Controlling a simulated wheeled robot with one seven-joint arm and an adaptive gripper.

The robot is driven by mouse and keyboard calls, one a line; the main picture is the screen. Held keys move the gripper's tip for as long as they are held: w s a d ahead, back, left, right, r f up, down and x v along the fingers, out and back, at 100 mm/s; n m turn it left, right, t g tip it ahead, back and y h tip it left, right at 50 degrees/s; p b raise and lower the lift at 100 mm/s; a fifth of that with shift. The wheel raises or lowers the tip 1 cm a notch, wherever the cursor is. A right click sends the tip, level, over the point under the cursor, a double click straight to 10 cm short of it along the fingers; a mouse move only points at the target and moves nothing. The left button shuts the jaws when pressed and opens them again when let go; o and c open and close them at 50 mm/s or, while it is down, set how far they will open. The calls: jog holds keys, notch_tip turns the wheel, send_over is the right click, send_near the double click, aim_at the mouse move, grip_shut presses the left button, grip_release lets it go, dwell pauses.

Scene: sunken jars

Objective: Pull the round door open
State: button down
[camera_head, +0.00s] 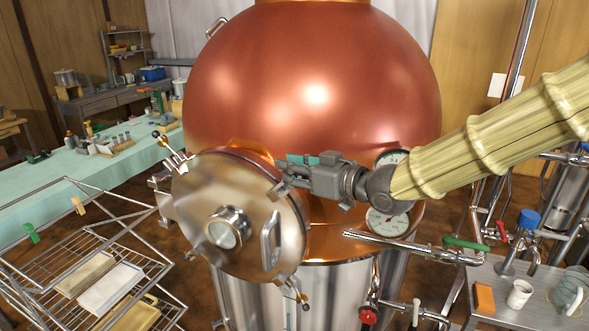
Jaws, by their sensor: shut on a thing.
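The round door (245,190) is a steel disc with a small round sight glass (226,229) in its middle and a bar handle (270,240) near its right side. It stands at the front of a copper vessel (315,85), tilted away from the copper collar, so it looks ajar. A hinge bracket (163,190) shows at its left. My gripper (284,184) is at the door's upper right rim, above the bar handle, and is shut on the rim. The exact contact of the fingertips is hard to see.
Two dials (388,222) sit right of the door, partly behind my arm. A pipe with a green lever (465,243) juts out below my arm. A wire rack (90,255) with trays stands at lower left. A side table (540,285) with a cup is at lower right.

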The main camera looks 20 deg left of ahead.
jog(key=shift+s+f, duration=0.2)
jog(key=shift+f, duration=0.25)
jog(key=c, duration=1.6)
grip_release()
jog(key=shift+o, duration=0.2)
jog(key=shift+a, duration=0.15)
jog(key=shift+w+r, duration=0.1)
jog(key=shift+r, duration=0.05)
jog(key=shift+d+r, duration=0.1)
jog(key=shift+d, duration=0.4)
jog(key=v, duration=1.1)
jog(key=shift+s+r, duration=0.15)
jog(key=shift+s, duration=0.05)
